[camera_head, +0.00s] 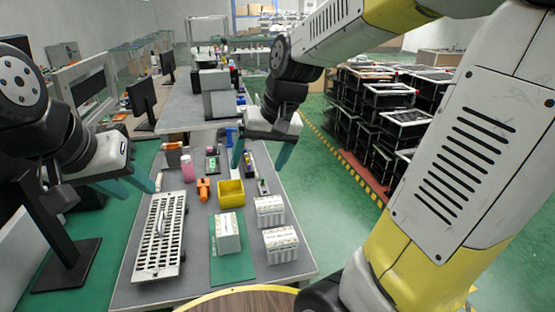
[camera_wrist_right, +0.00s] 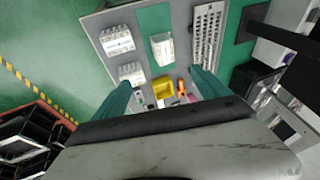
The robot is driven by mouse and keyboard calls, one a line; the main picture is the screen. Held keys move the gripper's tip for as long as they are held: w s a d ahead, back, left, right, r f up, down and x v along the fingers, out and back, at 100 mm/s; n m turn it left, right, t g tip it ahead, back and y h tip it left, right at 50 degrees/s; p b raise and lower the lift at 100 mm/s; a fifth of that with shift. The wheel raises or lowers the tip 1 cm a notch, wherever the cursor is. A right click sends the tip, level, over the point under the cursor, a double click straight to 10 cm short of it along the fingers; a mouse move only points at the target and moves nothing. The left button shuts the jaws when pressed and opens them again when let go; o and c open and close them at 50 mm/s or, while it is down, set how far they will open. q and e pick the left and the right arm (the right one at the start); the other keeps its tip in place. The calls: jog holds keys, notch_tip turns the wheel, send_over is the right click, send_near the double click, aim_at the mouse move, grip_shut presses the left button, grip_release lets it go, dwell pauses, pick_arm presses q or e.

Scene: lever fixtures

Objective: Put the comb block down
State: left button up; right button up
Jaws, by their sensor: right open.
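A white comb block (camera_head: 228,232) stands on the green mat (camera_head: 235,271) on the grey table. It also shows on the mat in the right wrist view (camera_wrist_right: 162,48). Two similar white blocks stand right of the mat, one farther back (camera_head: 269,211) and one nearer (camera_head: 280,244). My right gripper (camera_head: 259,169) is open and empty above the far part of the table, with its teal fingers apart and clear of the blocks. My left gripper (camera_head: 142,196) is at the table's left edge, its teal fingers apart with nothing seen between them.
A white slotted rack (camera_head: 160,236) lies left of the mat. A yellow bin (camera_head: 230,193), an orange item (camera_head: 203,189) and a pink bottle (camera_head: 187,168) stand behind. Monitors (camera_head: 142,100) are at the left. Stacked black crates (camera_head: 384,105) stand on the floor at the right.

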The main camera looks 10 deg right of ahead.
jog(key=s+d+r+t, duration=0.1)
jog(key=s+d+r, duration=0.1)
jog(key=s, duration=0.3)
jog(key=s+d+r+t, duration=0.2)
jog(key=s, duration=0.3)
jog(key=shift+s+d+r+h, duration=0.15)
jog(key=shift+s+d+h, duration=0.15)
jog(key=shift+h, duration=0.1)
